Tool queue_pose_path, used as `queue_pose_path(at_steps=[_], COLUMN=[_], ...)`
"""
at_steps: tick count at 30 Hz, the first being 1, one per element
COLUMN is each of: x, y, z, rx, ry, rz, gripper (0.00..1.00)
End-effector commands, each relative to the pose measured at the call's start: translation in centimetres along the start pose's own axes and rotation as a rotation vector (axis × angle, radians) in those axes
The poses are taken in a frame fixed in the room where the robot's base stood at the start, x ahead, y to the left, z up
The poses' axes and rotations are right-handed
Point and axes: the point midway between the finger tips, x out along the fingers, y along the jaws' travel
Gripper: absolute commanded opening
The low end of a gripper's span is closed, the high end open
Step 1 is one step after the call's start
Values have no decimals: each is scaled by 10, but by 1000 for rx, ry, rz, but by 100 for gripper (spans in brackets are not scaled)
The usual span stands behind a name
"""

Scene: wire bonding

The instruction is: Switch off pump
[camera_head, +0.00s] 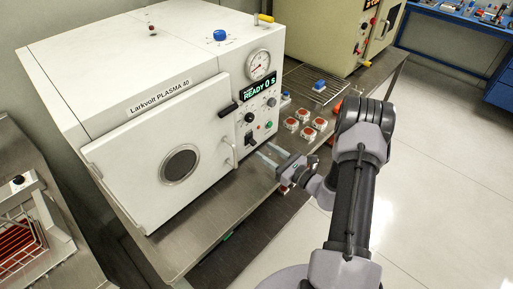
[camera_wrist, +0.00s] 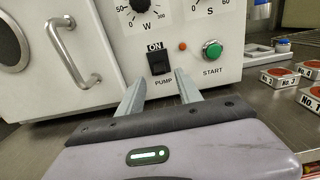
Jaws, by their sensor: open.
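The white plasma machine, labelled Larkvolt PLASMA 40 (camera_head: 160,97), stands on a steel bench. I cannot tell for sure which way the rocker is tipped. My gripper (camera_wrist: 161,84) is open and empty, its two fingers pointing at the panel just below the switch, one on each side. In the head view my gripper (camera_head: 263,151) is in front of the panel's lower part.
A green START button (camera_wrist: 212,49) and a small orange lamp (camera_wrist: 183,46) are right of the switch. The chamber door's handle (camera_wrist: 72,58) is to the left. Several red-topped numbered blocks (camera_head: 291,124) stand on the bench to the right. The display (camera_head: 259,87) reads READY 0 S.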

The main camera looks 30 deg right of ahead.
Motion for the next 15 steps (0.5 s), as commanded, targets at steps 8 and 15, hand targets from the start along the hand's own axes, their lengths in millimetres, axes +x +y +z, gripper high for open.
queue_pose_path(at_steps=[8, 15], x=[46, 52], y=[0, 0], z=[-1, 1], rx=[-1, 1], ry=[0, 0], rz=[2, 0], gripper=[42, 42])
